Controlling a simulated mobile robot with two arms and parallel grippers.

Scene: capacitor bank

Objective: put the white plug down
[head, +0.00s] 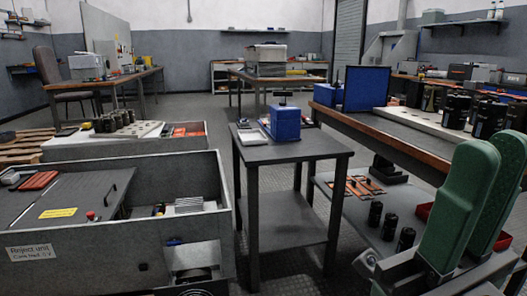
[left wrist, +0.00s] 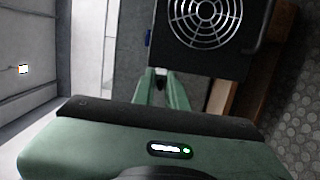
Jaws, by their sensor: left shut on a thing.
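My left gripper (left wrist: 161,76) shows only in the left wrist view, its green fingers shut on a small pale thing at their tips. This is the white plug (left wrist: 159,71), mostly hidden by the fingers. The tips are close to the lower left edge of a dark box with a round fan grille (left wrist: 205,14); I cannot tell whether they touch it. My right gripper (head: 494,146) is in the head view at the lower right, its two green fingers pointing up, apart and empty.
A dark side table (head: 285,150) with a blue box (head: 285,124) stands in the middle. A workbench (head: 385,124) with several black capacitors is at the right. Floor shows between them.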

